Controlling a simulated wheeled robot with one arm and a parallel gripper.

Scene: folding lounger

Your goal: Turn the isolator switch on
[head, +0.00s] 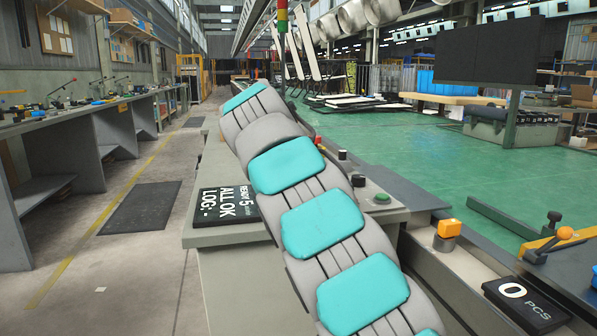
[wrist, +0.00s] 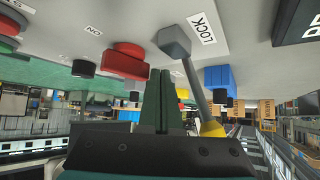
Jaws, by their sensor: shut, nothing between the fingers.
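My gripper (wrist: 161,100) shows in the wrist view with its green fingers shut and empty. Its fingertips are close to a red control (wrist: 125,62) on the console, left of them in that view. A label reading ON upside down (wrist: 93,30) lies near the red control, which may be the isolator switch; I cannot tell its setting or whether the fingers touch it. In the head view my arm hides my gripper and part of the console (head: 225,236); a small red part (head: 318,141) shows beside the arm.
In the wrist view, a lever (wrist: 197,85) with a yellow end stands by a LOCK label (wrist: 203,28), beside a blue block (wrist: 218,78). A black knob (wrist: 83,68) is left of the red control. In the head view, a green button (head: 381,198) and a display (head: 230,205) flank my arm.

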